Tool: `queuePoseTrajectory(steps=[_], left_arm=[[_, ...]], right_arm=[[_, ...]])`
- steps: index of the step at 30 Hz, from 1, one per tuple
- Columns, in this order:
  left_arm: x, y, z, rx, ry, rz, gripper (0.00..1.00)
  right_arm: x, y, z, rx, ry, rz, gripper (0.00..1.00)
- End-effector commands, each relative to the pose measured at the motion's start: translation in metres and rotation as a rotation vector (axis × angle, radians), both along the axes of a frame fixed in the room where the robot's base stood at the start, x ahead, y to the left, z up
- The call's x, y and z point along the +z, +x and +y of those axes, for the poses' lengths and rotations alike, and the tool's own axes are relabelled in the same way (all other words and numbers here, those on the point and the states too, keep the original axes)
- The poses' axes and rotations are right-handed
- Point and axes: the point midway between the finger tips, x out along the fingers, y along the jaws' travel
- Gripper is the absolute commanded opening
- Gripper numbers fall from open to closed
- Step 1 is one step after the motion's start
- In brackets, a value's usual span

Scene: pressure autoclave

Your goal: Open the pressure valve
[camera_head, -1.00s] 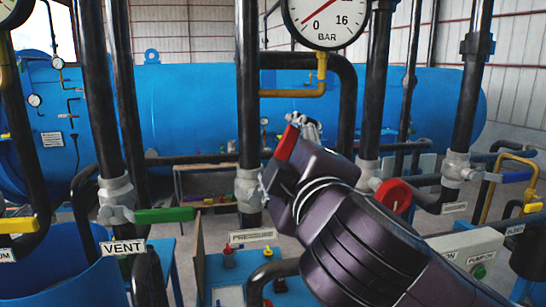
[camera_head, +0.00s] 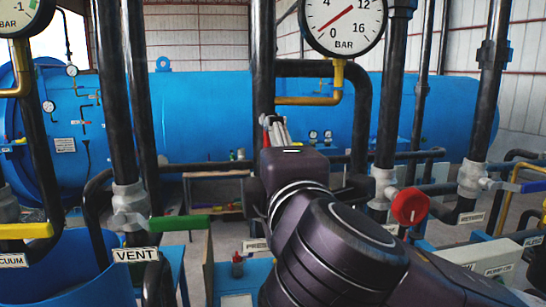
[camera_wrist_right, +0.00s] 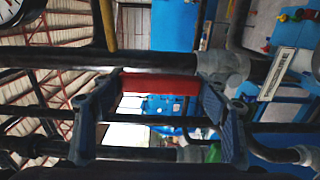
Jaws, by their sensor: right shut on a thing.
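The pressure valve's red handle (camera_wrist_right: 160,83) shows in the right wrist view, beside a dark pipe and near the grey valve body (camera_wrist_right: 222,68). It lies roughly along the pipe. My right gripper (camera_wrist_right: 160,90) has a finger at each end of the handle and is shut on it. In the head view only a small red part of the handle (camera_head: 266,122) shows above my right wrist. My right arm hides the valve body and most of the gripper there. A white label (camera_wrist_right: 278,72) sits beside the valve in the wrist view. My left gripper is not in view.
A green vent handle (camera_head: 180,222) and a yellow handle (camera_head: 25,230) are at left. A red round knob (camera_head: 410,206) and a blue handle (camera_head: 533,187) are at right. A pressure gauge (camera_head: 343,22) hangs above. Vertical dark pipes stand close around my arm.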

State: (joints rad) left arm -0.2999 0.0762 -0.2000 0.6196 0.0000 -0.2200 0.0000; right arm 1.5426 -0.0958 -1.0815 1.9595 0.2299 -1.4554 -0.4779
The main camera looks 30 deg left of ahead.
Motion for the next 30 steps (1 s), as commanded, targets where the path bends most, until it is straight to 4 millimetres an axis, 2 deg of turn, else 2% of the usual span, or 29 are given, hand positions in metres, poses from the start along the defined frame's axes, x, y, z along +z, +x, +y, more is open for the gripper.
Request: queuePoseTrajectory(steps=[7,8,13,23,26,30], left_arm=[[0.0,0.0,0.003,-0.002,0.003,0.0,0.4],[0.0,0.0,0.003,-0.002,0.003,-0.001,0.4],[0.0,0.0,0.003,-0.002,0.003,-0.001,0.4],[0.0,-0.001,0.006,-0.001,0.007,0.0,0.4],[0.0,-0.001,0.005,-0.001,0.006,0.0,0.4],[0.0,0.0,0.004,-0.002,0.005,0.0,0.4]], right_arm=[[0.0,-0.001,0.001,0.001,-0.009,-0.009,0.24],[0.0,-0.001,0.001,0.001,-0.009,-0.009,0.69],[0.0,0.0,0.0,0.0,-0.007,-0.007,0.86],[0.0,-0.002,-0.001,0.001,-0.004,-0.004,0.86],[0.0,-0.009,-0.006,0.001,-0.003,-0.004,0.86],[0.0,-0.029,-0.02,0.003,-0.004,-0.007,0.86]])
